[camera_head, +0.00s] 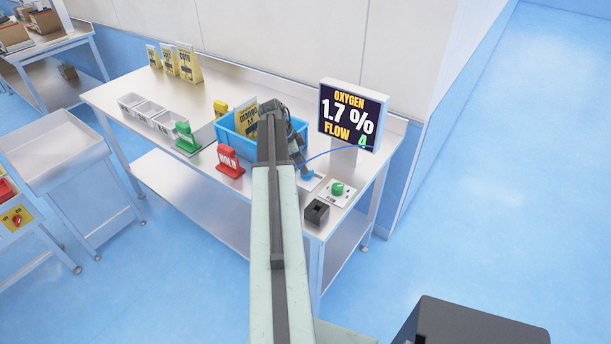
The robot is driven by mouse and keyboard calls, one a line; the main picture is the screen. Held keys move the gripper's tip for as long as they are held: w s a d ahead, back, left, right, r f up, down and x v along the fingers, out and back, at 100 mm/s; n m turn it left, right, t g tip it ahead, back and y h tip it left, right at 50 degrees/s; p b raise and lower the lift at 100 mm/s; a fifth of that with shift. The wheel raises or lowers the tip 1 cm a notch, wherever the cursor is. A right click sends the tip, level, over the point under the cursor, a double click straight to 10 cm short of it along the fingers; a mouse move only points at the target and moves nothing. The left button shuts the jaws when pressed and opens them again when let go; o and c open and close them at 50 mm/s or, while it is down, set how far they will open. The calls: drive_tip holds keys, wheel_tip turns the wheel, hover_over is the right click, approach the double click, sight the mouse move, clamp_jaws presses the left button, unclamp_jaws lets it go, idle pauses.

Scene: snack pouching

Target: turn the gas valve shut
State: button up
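My arm reaches over the front of the table. My gripper (301,165) is at the arm's far end, left of and behind the knob and apart from it. It is close to a small blue piece by the blue hose. The fingers are too small and partly hidden to tell if they are open or shut.
A blue bin (229,132) with a pouch stands behind my arm. A red "HOLD" sign (229,161) and a green stand (186,138) are to the left. A black block (316,211) sits in front of the knob. A thin blue hose (335,151) runs near the display.

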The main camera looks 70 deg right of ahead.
drive_tip(key=b+x, duration=0.2)
drive_tip(key=x, duration=0.1)
drive_tip(key=shift+f, duration=0.3)
drive_tip(key=shift+r, duration=0.1)
drive_tip(key=shift+s, duration=0.1)
clamp_jaws()
drive_tip(key=shift+d, duration=0.15)
